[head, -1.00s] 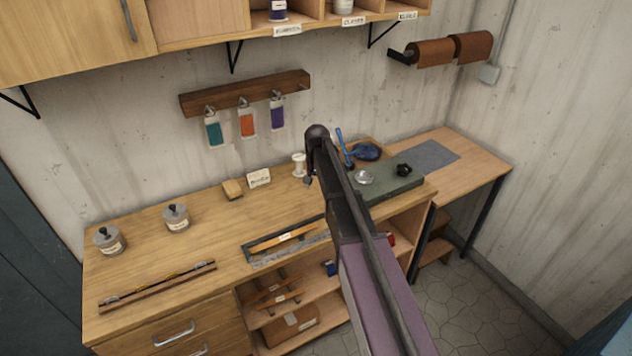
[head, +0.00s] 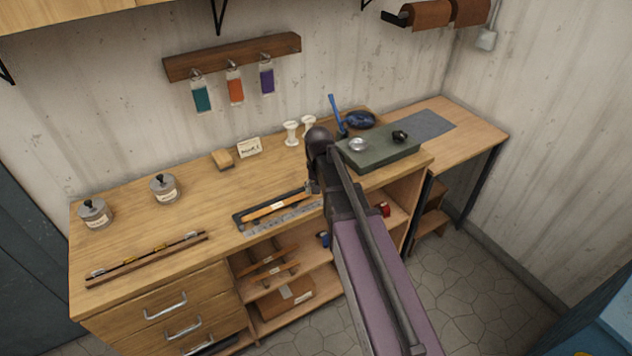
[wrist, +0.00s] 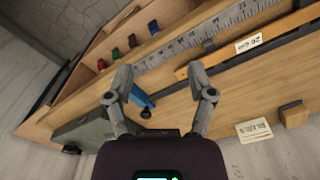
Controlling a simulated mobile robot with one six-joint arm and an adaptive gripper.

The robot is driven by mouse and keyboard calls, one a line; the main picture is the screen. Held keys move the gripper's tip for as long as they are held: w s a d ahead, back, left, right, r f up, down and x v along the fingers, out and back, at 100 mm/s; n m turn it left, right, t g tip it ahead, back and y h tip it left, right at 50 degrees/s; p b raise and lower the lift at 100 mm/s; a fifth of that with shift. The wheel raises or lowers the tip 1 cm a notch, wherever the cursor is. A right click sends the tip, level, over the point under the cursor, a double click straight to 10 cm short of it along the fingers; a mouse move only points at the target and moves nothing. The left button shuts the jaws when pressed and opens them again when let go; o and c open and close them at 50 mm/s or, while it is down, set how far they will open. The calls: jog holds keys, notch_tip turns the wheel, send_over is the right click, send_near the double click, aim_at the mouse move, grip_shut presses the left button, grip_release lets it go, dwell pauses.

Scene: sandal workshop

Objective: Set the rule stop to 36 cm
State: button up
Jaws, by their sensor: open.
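The steel rule (wrist: 225,22), with printed marks, runs along the bench's front edge in the wrist view; it also shows in the head view (head: 285,218). A small grey piece (wrist: 208,43) at the rule's edge looks like the stop; its reading is too small to tell. An orange-brown wooden strip (wrist: 225,62) with a white label (wrist: 249,43) lies alongside. My gripper (wrist: 160,85) is open and empty, above the bench, with the rule beyond its fingers. In the head view my gripper (head: 313,182) is near the rule's right end, partly hidden by my arm.
A green-grey slab (head: 380,150) with a metal bowl and dark knob stands right of my arm. A blue-handled tool (head: 337,115) and white spools (head: 291,133) are behind. Two lidded jars (head: 165,188) and a long wooden rack (head: 147,260) are at left.

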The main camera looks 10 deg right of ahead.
jog(key=s+f+n+b, duration=0.2)
jog(key=s+f+b, duration=0.3)
jog(key=s, duration=0.6)
jog(key=shift+s+f, duration=0.15)
jog(key=shift+s, duration=0.05)
jog(key=shift+w, duration=0.1)
jog(key=w+d+r+m+p, duration=0.1)
jog(key=w+r+p, duration=0.3)
jog(key=w, duration=0.5)
jog(key=w+d+r+m+p, duration=0.2)
jog(key=w+d+r+p, duration=0.2)
jog(key=w, duration=0.6)
jog(key=w+d+r+m+p, duration=0.1)
jog(key=w+d+r+p, duration=0.2)
jog(key=w, duration=0.6)
jog(key=shift+w+d+r+m+p, duration=0.25)
jog(key=shift+r+m+p, duration=0.05)
jog(key=shift+r+p, duration=0.35)
jog(key=shift+f, duration=0.3)
notch_tip(320, 180, down, 13)
jog(key=b, duration=1.3)
jog(key=shift+f+b, duration=0.2)
jog(key=shift+b, duration=0.2)
